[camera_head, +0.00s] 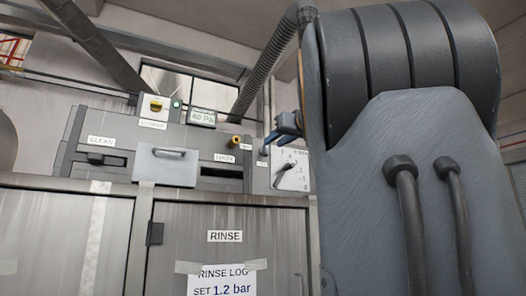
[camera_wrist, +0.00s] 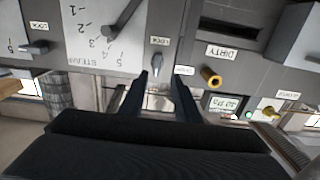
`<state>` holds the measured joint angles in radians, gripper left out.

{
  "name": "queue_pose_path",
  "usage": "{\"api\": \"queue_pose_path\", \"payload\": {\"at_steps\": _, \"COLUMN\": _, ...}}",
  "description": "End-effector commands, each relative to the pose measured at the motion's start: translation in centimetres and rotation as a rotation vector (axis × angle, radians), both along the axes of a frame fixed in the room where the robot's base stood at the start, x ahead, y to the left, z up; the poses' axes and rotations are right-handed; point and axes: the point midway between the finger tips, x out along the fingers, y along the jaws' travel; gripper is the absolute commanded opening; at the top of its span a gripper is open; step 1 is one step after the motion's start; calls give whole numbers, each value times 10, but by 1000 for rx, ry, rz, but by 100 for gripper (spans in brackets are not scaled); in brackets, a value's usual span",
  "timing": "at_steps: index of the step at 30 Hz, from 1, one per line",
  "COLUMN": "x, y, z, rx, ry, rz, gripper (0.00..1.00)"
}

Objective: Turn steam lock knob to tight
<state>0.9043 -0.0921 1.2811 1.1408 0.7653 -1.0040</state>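The fingers appear short of the knob, though the exact gap is hard to tell. The wrist view is upside down. No tight marking is readable at the knob. In the head view my gripper (camera_head: 276,138) is at the panel's right side, partly hidden by my arm, and the small knob (camera_head: 264,150) shows below it.
A white dial plate (camera_head: 292,171) with a dark pointer is beside the knob. A yellow knob (camera_wrist: 210,77) is by the DIRTY slot (camera_wrist: 229,30). A 40 PA display (camera_head: 203,117), a green light (camera_head: 177,104) and a handled grey box (camera_head: 165,165) are further left. RINSE doors (camera_head: 225,220) are below.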

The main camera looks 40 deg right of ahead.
Motion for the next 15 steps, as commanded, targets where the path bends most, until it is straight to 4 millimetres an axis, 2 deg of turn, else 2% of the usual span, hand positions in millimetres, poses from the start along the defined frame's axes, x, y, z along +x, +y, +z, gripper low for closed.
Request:
{"api": "queue_pose_path", "payload": {"at_steps": 9, "x": 38, "y": -20, "z": 2, "rx": 1, "ry": 2, "rz": -15, "gripper": 30}}
{"api": "queue_pose_path", "payload": {"at_steps": 15, "x": 60, "y": -24, "z": 1, "rx": 1, "ry": 1, "rz": -15, "gripper": 30}}
